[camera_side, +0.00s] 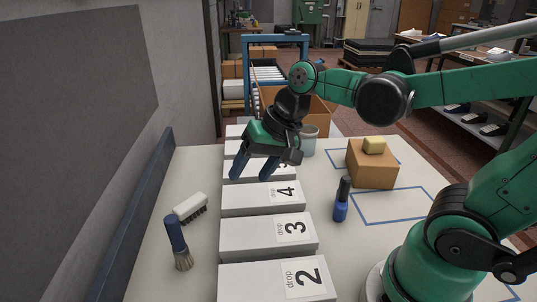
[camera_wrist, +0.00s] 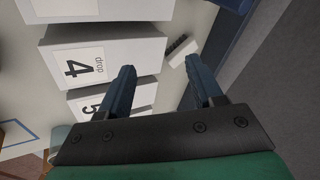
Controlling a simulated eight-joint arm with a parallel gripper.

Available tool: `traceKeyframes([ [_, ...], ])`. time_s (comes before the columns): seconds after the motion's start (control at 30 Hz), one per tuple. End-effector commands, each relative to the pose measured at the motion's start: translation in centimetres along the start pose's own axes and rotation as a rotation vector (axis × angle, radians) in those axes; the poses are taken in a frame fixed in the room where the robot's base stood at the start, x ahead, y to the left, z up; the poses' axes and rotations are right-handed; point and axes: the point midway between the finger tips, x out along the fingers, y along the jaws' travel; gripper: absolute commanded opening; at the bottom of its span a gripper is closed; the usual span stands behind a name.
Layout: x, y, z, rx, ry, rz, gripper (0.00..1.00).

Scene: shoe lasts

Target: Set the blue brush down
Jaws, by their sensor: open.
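The blue brush (camera_side: 176,236), with a blue handle and tan bristles, is at the left of the table in the side view, left of the row of white boxes. Its bristles point toward the camera. My gripper (camera_side: 253,172) is above the white boxes, beyond the box marked 4, well apart from the brush. Its two blue fingers are spread with nothing between them, as the wrist view also shows (camera_wrist: 160,72). I cannot clearly make out the blue brush in the wrist view.
White numbered boxes (camera_side: 262,198) run down the table's middle. A white brush with dark bristles (camera_side: 189,206) lies beside the blue one. A blue rail (camera_side: 140,220) edges the left.

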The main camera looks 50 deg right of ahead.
Motion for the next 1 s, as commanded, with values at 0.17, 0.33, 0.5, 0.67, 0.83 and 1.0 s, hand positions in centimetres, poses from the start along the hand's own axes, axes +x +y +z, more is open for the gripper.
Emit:
traceKeyframes([
  [0.17, -1.0, 2.4, 0.8, -0.360, 0.190, 0.117, 0.59],
  [0.33, -1.3, 3.2, 0.8, -0.519, 0.262, 0.175, 0.59],
  [0.5, -1.4, 3.3, 0.7, -0.538, 0.270, 0.183, 0.59],
  [0.67, -1.4, 3.3, 0.7, -0.535, 0.269, 0.182, 0.59],
  [0.83, -1.3, 3.3, 0.7, -0.534, 0.268, 0.182, 0.59],
  [1.0, -1.3, 3.3, 0.7, -0.534, 0.268, 0.182, 0.59],
])
